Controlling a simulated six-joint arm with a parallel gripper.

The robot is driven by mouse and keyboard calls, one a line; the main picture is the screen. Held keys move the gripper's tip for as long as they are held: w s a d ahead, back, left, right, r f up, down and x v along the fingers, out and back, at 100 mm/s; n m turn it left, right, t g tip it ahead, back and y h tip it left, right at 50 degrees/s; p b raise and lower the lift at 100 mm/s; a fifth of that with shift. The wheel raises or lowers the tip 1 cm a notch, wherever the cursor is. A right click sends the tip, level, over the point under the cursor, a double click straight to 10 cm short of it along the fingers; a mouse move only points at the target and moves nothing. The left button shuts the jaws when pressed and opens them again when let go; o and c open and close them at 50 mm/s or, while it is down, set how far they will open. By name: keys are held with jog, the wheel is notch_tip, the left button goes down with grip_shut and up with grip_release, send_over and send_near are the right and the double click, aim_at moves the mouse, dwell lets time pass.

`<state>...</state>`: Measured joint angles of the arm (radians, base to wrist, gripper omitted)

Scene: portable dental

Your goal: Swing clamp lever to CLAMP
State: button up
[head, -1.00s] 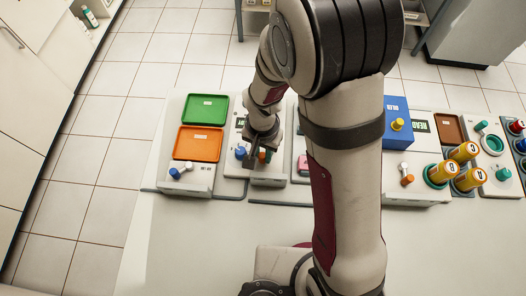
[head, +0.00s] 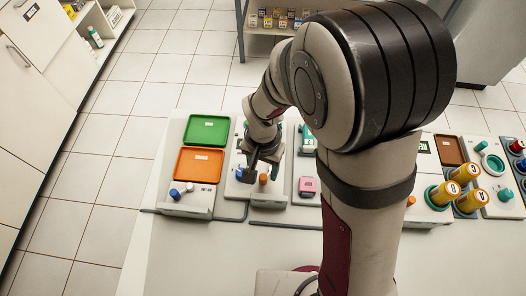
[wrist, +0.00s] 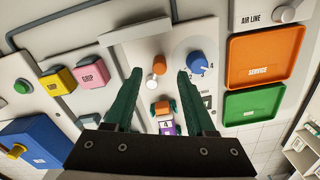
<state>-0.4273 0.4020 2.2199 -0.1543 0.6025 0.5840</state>
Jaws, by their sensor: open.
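A short lever with an orange knob (wrist: 160,64) and a white end (wrist: 152,82) sits in a pale recessed panel in the wrist view. No label on it is readable, so I cannot tell its marked position. The orange knob also shows in the head view (head: 263,179). My gripper (wrist: 157,72) is open, with its dark green fingers on either side of the lever in the picture and nothing held. In the head view my gripper (head: 251,178) is over this panel, just left of the orange knob; contact cannot be told.
A blue dial (wrist: 196,62) is close by the right finger. A purple block marked 4 (wrist: 166,128) shows between the fingers. Pink (wrist: 91,74) and yellow (wrist: 58,81) blocks sit left. Orange (wrist: 264,57) and green (wrist: 253,104) trays lie right. Yellow bottles (head: 465,172) stand far right.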

aim_at(263, 176)
notch_tip(263, 176, up, 12)
jog(key=s+d+r+m+y, duration=0.1)
jog(key=s+d, duration=0.3)
jog(key=s, duration=0.3)
jog(key=s+d+r+m, duration=0.1)
jog(key=s+d, duration=0.4)
jog(key=s, duration=0.3)
jog(key=shift+s+d+r+y, duration=0.2)
jog(key=shift+d+r+y, duration=0.05)
jog(key=shift+r+y, duration=0.15)
dwell(0.7)
